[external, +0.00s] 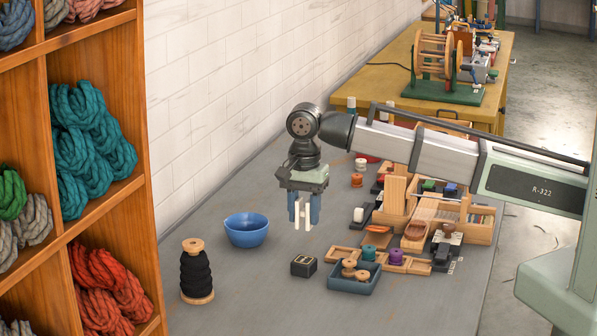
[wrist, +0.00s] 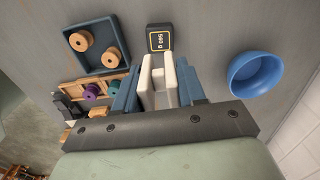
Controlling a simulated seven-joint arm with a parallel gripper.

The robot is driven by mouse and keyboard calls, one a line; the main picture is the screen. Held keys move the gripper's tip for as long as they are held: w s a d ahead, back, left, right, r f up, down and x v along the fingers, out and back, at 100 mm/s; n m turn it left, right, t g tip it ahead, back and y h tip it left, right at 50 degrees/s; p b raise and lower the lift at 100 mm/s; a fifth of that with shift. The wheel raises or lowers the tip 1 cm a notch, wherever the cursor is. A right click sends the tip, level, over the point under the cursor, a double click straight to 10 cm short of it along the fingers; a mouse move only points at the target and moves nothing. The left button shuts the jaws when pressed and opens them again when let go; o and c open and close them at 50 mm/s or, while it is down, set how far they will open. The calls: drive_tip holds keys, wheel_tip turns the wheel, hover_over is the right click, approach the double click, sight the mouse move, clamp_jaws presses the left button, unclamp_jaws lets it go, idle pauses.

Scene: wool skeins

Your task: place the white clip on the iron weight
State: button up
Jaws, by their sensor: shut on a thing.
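My gripper (external: 303,208) is shut on the white clip (external: 303,212) and holds it above the grey table. In the wrist view the clip (wrist: 158,82) shows between the blue fingers, with a slot between its two prongs. The iron weight (external: 303,265) is a small dark block standing on the table, below the clip in the external view. In the wrist view the weight (wrist: 159,38) lies just beyond the clip's tips, with a "560 g" label on its top. The clip and the weight look apart.
A blue bowl (external: 246,230) stands left of the weight, and a black thread spool (external: 196,272) stands further left. A dark blue tray (external: 354,277) with wooden spools is close on the weight's right. Wooden loom parts (external: 425,205) crowd the right side.

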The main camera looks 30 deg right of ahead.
sight(304, 209)
drive_tip(key=shift+f, duration=3.85)
drive_tip(key=shift+f, duration=0.15)
drive_tip(key=o, duration=1)
wheel_tip(304, 209, up, 12)
drive_tip(key=shift+r, duration=0.15)
